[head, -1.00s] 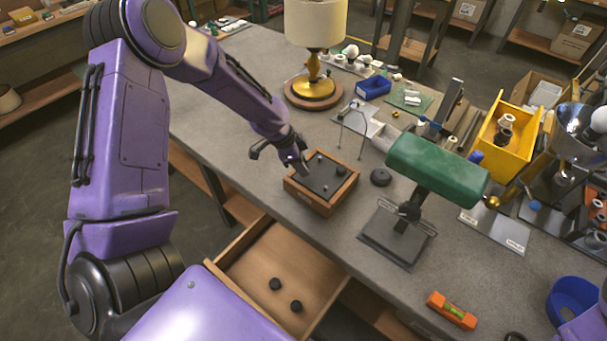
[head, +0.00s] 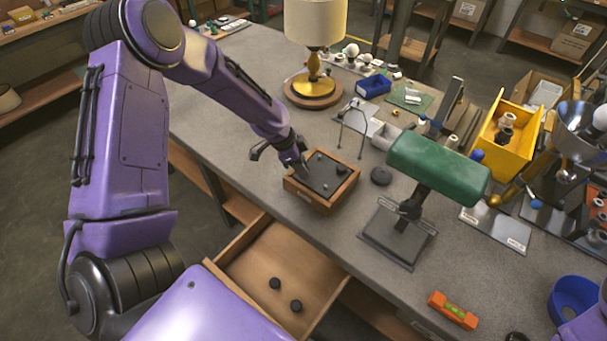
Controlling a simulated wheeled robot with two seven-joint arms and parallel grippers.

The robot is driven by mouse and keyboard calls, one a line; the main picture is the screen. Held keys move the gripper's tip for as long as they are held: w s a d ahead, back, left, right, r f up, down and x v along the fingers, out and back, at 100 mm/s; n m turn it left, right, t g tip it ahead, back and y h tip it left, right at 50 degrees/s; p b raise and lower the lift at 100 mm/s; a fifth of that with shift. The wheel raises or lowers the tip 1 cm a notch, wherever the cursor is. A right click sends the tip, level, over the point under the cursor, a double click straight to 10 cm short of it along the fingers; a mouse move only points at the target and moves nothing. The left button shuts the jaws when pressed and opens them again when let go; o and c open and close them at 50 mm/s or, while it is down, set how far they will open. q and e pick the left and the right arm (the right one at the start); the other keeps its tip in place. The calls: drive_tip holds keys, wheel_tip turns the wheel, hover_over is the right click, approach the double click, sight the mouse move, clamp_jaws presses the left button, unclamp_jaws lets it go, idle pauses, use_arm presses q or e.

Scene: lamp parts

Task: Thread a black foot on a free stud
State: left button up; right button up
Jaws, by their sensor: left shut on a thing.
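A wooden box (head: 319,204) with a dark top panel (head: 318,184) stands on the bench. Several small studs or feet show on the panel, one near its right corner (head: 341,168); they are too small to tell apart surely. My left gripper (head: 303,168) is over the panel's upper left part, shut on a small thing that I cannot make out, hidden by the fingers. Whether that thing touches a stud cannot be told. Two black feet (head: 275,283) (head: 296,306) lie in the open drawer (head: 262,262) below. My right gripper is out of view.
A wire stand (head: 352,128) is behind. The bench left of the box is clear.

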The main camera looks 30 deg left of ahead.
use_arm(q)
drive_tip(key=shift+f, duration=0.4)
idle(0.8)
drive_tip(key=shift+s, duration=0.1)
clamp_jaws()
drive_tip(key=shift+s+f, duration=0.15)
